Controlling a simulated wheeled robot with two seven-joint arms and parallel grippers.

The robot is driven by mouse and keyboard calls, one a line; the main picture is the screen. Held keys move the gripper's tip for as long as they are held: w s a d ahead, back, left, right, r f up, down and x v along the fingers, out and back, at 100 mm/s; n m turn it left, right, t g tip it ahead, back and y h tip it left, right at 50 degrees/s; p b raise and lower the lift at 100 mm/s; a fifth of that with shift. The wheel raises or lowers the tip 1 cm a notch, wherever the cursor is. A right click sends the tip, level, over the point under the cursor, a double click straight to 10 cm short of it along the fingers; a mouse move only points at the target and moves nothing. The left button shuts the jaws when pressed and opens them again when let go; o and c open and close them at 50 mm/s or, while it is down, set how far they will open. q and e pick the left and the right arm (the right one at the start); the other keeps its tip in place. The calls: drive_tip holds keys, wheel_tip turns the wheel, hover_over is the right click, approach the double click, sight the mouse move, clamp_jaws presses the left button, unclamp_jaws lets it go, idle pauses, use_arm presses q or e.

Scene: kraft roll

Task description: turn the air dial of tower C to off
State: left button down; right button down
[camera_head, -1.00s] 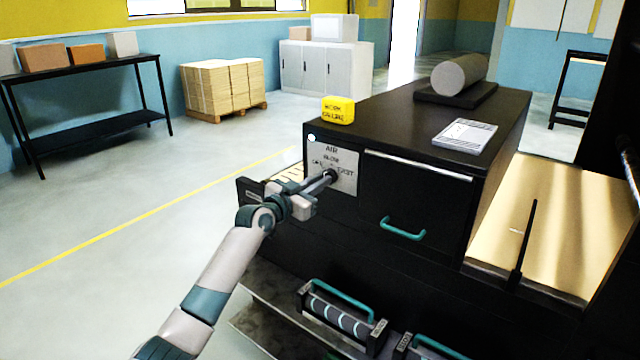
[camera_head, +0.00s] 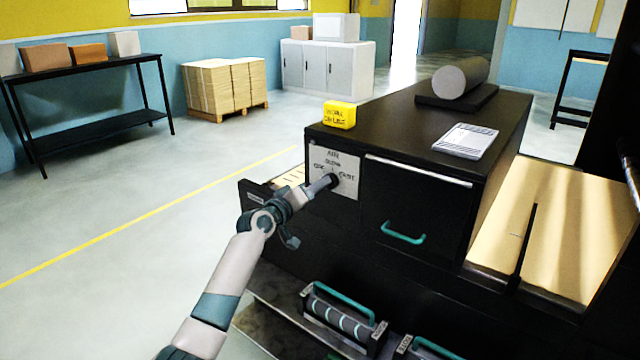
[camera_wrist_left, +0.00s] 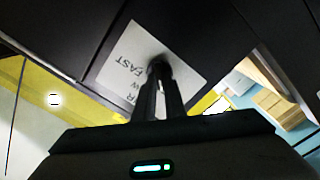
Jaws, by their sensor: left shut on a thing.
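The air dial (camera_head: 334,180) is a small dark knob on a white label plate (camera_head: 347,163) on the black cabinet's front. The plate reads AIR at the top, with SLOW below it and FAST at the right; the left word is partly covered. My left gripper (camera_head: 325,185) is shut on the dial. In the left wrist view, the fingers (camera_wrist_left: 160,88) close on the dark dial (camera_wrist_left: 159,68) in front of the plate (camera_wrist_left: 130,60), which looks rotated, and the dial's pointer is hidden. My right gripper is not in view.
A yellow block (camera_head: 339,114), a notepad (camera_head: 465,140) and a grey roll (camera_head: 460,77) rest on the cabinet top. A drawer with a teal handle (camera_head: 403,232) is right of the plate. Teal-handled carriers (camera_head: 343,318) sit below. Open floor lies left.

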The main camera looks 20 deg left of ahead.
use_arm(q)
drive_tip(key=shift+f+n+p, duration=0.15)
drive_tip(key=shift+n+p, duration=0.2)
drive_tip(key=shift+n, duration=0.95)
drive_tip(key=c, duration=1.8)
unclamp_jaws()
drive_tip(key=shift+s, duration=0.1)
drive_tip(key=shift+b+v, duration=2.05)
drive_tip(key=shift+v, duration=6.6)
